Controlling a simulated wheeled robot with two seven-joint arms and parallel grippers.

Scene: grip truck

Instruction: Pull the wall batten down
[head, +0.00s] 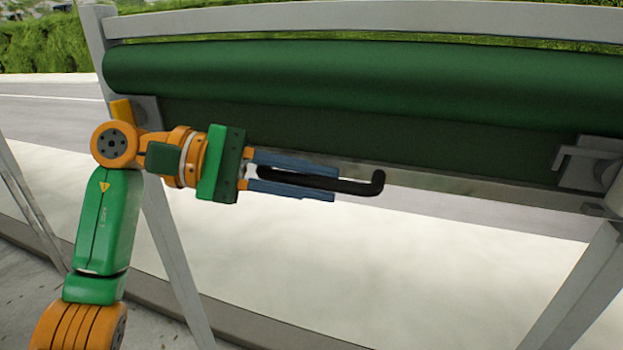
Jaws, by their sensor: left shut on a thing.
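The wall batten (480,199) is a grey bar along the lower edge of a dark green sheet (400,143). The sheet hangs a short way below a thick green roll (370,85). A black handle (366,187) with an upturned right end sits in front of the batten, left of the middle. My left gripper (331,184) comes in from the left, its blue fingers shut on this handle from above and below. My right gripper is not in view.
A grey hooked bracket (587,163) sits at the right end of the sheet. Slanted grey posts stand at left (170,240) and right (580,290). A grey top rail (360,20) runs above the roll. The opening below the batten is clear, showing pale ground beyond.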

